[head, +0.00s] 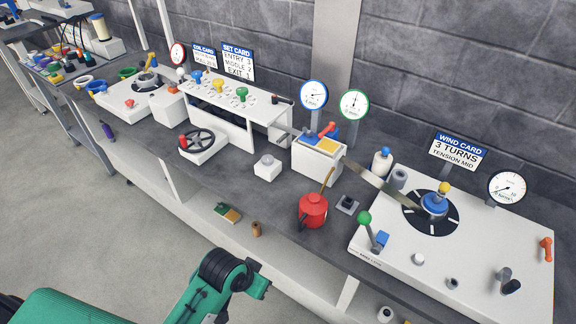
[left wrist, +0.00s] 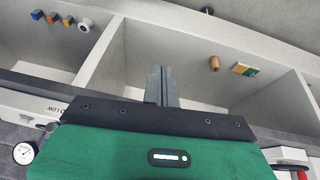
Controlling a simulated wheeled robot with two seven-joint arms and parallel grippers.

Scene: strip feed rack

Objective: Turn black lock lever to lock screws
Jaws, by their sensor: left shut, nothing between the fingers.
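The black lock lever (head: 283,100) appears as a short dark handle at the right end of the white rack (head: 270,122) in the head view. Blue (head: 196,77), yellow (head: 218,85) and green (head: 242,93) screw knobs stand in a row on the rack's top, left of the lever. My left gripper (left wrist: 162,84) shows in the left wrist view with its grey fingers together and empty, in front of the under-bench shelf. It is apart from the lever. In the head view only my green arm shows at the bottom; its fingertips are not discernible. My right gripper is out of view.
A black handwheel (head: 198,142), a small white box (head: 267,167) and a red oil can (head: 313,210) stand along the bench front. A white winding machine (head: 400,258) fills the right. A brown piece (head: 257,229) and a green-yellow block (head: 228,212) lie on the lower shelf.

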